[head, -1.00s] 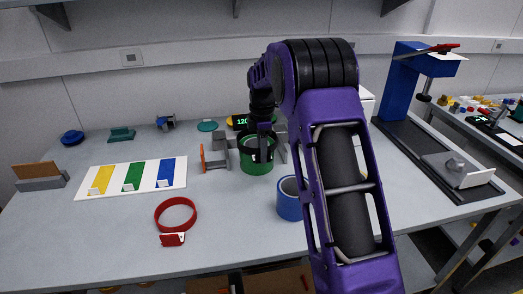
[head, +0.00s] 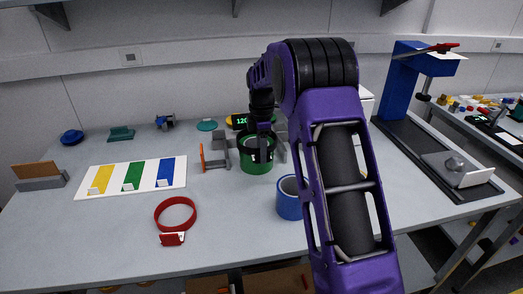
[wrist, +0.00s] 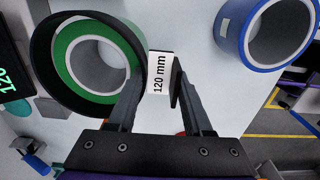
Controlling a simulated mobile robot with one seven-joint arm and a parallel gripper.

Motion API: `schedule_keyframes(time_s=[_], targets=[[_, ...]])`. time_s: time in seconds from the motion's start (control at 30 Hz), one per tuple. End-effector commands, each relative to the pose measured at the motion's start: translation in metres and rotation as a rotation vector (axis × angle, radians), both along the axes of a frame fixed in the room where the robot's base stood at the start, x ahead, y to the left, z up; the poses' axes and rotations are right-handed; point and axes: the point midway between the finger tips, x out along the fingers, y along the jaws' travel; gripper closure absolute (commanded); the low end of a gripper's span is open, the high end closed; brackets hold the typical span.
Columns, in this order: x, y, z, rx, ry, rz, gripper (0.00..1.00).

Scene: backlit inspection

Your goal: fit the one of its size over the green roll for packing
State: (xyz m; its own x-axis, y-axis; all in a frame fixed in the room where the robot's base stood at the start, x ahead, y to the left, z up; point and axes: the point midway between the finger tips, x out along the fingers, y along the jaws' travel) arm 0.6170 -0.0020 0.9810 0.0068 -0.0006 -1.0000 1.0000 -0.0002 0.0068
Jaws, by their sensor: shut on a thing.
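The green roll (head: 257,165) stands upright on the table, and its hollow core shows in the wrist view (wrist: 68,48). A black ring (wrist: 40,72) encircles the roll's top in the wrist view, slightly off-centre. I cannot tell how far down it sits. My gripper (wrist: 159,78) is shut on the ring's tab, whose white label reads "120 mm". A red ring (head: 158,222) with a red tab lies flat on the table at the front.
A blue roll (head: 288,205) stands close to the right of the green one. A grey fixture with an orange upright (head: 203,158) is at its left. A display reading 120 (head: 240,121) is behind. A white board with coloured strips (head: 133,176) lies left. The front table is mostly clear.

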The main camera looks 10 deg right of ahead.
Motion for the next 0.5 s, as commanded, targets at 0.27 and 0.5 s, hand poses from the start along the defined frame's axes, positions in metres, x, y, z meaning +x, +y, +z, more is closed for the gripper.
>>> schedule_keyframes(time_s=[0.27, 0.5], targets=[[0.0001, -0.0001, 0.0017, 0.0, 0.0, 0.0, 0.48], [0.0001, 0.0, 0.0018, 0.0, 0.0, 0.0, 0.15]])
